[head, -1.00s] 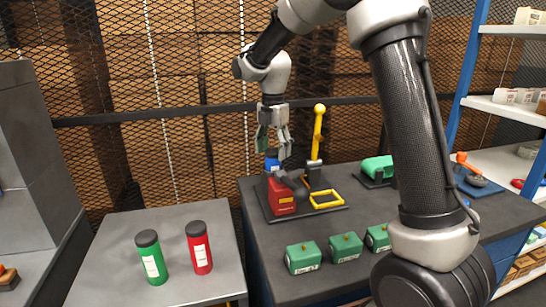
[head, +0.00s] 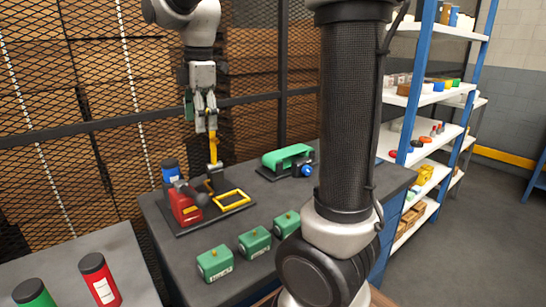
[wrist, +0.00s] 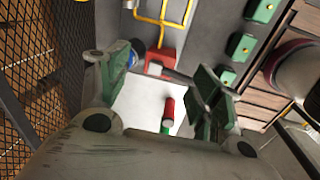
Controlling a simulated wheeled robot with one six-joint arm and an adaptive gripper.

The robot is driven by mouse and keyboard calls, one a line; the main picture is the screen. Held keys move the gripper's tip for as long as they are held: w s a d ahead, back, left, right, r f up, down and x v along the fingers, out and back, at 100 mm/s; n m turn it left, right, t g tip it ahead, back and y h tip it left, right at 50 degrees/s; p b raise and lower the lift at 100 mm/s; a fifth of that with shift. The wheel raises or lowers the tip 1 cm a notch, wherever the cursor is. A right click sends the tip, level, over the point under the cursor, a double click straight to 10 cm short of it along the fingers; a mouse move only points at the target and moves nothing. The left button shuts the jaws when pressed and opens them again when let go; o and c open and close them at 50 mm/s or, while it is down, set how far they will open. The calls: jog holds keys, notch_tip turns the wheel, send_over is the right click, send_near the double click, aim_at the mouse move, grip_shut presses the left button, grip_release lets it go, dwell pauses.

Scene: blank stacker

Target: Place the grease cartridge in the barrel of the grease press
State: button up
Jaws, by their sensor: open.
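The grease press, with a red body (head: 185,206) and a yellow lever (head: 213,149), stands on a dark plate on the grey bench. A blue cartridge with a dark cap (head: 171,171) stands upright at the back of the red body; its lower part is hidden, so I cannot tell how deep it sits in the barrel. My gripper (head: 206,124) is open and empty, above and to the right of the blue cartridge, apart from it. In the wrist view, my spread fingers (wrist: 160,90) show, with blue (wrist: 132,58) partly behind one finger.
A red cartridge (head: 99,281) and a green one (head: 34,294) stand on the left table. Several green boxes (head: 254,242) line the bench front. A green machine (head: 286,157) stands behind. A mesh fence (head: 60,120) is at the back, shelves (head: 440,87) at right.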

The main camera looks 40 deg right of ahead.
jog(key=s+d+f+m+t, duration=0.1)
jog(key=s+d+f+m, duration=0.1)
jog(key=s+m, duration=0.3)
jog(key=s+d+f+m+t, duration=0.1)
jog(key=s+d+f+m, duration=0.1)
jog(key=s+m, duration=0.4)
jog(key=s+d+f+m+t, duration=0.1)
jog(key=s+d+m, duration=0.3)
jog(key=s, duration=0.6)
jog(key=shift+s+f+m, duration=0.4)
jog(key=shift+f+m, duration=0.05)
jog(key=shift+m, duration=0.65)
